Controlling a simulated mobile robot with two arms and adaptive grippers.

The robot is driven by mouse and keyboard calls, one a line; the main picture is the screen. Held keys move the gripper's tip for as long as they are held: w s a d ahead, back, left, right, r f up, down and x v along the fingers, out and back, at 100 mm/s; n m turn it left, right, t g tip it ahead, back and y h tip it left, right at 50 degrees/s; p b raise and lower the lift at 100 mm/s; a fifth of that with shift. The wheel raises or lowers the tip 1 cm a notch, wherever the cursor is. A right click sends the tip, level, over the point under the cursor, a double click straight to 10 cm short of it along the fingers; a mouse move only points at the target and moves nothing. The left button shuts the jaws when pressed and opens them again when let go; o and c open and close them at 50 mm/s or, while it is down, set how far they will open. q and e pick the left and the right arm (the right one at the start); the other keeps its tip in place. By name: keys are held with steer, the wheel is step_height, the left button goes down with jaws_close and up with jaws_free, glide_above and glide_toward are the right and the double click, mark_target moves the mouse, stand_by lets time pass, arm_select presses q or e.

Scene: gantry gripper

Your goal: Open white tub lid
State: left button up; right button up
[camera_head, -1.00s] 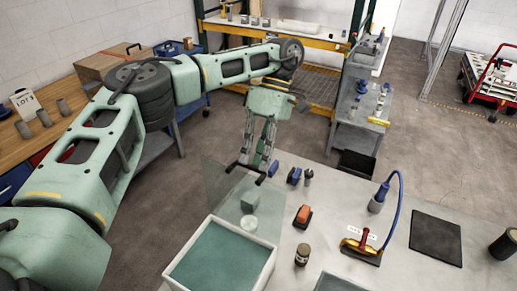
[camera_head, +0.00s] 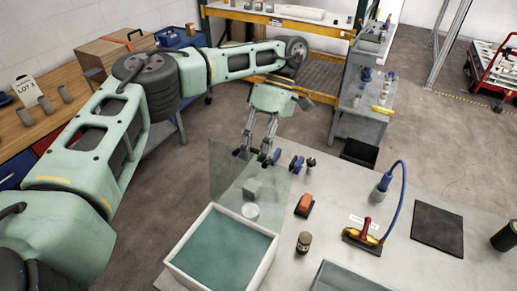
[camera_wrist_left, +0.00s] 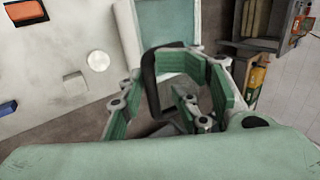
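The white tub (camera_head: 173,261) stands at the table's near left, with a teal inside and its top uncovered. Its see-through lid (camera_head: 225,175) is raised and stands steeply behind the tub's far rim. A dark bar handle (camera_wrist_left: 149,82) is on the lid. My left gripper (camera_head: 257,151) is at the lid's upper part. In the wrist view its fingertips meet on both sides of the handle and look closed on it; the exact contact is partly hidden. The tub also shows at the top of the wrist view (camera_wrist_left: 197,22). My right gripper is not in view.
A white round piece (camera_head: 250,211) shows through the lid. On the table (camera_head: 330,215) are an orange-topped block (camera_head: 305,202), a small jar (camera_head: 304,243), a red and yellow tool (camera_head: 362,237) and a black mat (camera_head: 437,228). A grey bin (camera_head: 340,278) stands right of the tub.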

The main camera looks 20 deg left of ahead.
arm_select(q)
steer(key=shift+s+r, duration=0.15)
steer(key=shift+r, duration=0.05)
steer(key=v, duration=0.7)
steer(key=shift+r, duration=0.25)
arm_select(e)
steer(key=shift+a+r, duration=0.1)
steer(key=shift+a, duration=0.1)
arm_select(q)
steer(key=shift+d, duration=0.1)
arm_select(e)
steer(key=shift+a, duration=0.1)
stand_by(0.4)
